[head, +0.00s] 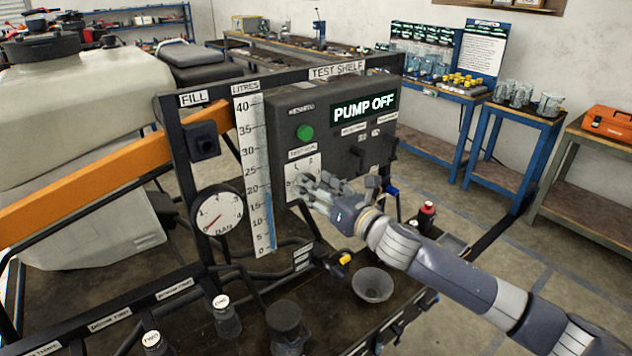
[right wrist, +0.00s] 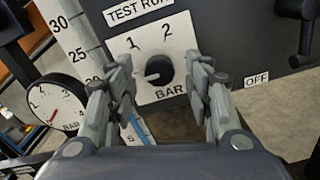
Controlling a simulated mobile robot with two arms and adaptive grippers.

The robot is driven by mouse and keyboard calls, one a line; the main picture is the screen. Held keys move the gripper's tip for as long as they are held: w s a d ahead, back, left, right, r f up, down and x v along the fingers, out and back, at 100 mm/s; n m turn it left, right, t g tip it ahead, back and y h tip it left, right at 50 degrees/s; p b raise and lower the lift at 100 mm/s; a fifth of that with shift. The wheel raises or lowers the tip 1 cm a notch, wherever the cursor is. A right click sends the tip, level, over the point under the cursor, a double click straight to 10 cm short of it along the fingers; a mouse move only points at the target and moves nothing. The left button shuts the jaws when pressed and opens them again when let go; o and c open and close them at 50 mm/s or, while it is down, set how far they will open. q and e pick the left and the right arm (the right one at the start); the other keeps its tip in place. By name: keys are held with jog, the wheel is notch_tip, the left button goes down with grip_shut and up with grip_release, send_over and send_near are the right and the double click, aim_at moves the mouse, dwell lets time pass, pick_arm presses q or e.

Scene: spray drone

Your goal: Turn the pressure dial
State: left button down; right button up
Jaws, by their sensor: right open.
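The pressure dial (right wrist: 158,69) is a round black knob with a pale pointer facing left. It sits on a white plate (right wrist: 160,45) marked 1, 2 and BAR, below the TEST RUN label. In the head view the plate (head: 302,163) shows on the dark control box (head: 325,120), but my gripper largely hides the knob. My right gripper (head: 313,186) is in front of the dial. In the right wrist view my gripper (right wrist: 161,75) is open, with one finger on each side of the knob; contact is not visible. My left gripper is not in view.
The display (head: 364,107) reads PUMP OFF, with a green button (head: 304,132) left of it. A round gauge (head: 219,214) and litre scale (head: 254,175) stand left. A funnel (head: 372,285) and red-capped bottle (head: 427,213) are below near my arm.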

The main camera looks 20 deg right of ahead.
jog(key=shift+w+a, duration=0.1)
jog(key=shift+w, duration=0.1)
jog(key=c, duration=1)
jog(key=shift+c, duration=0.2)
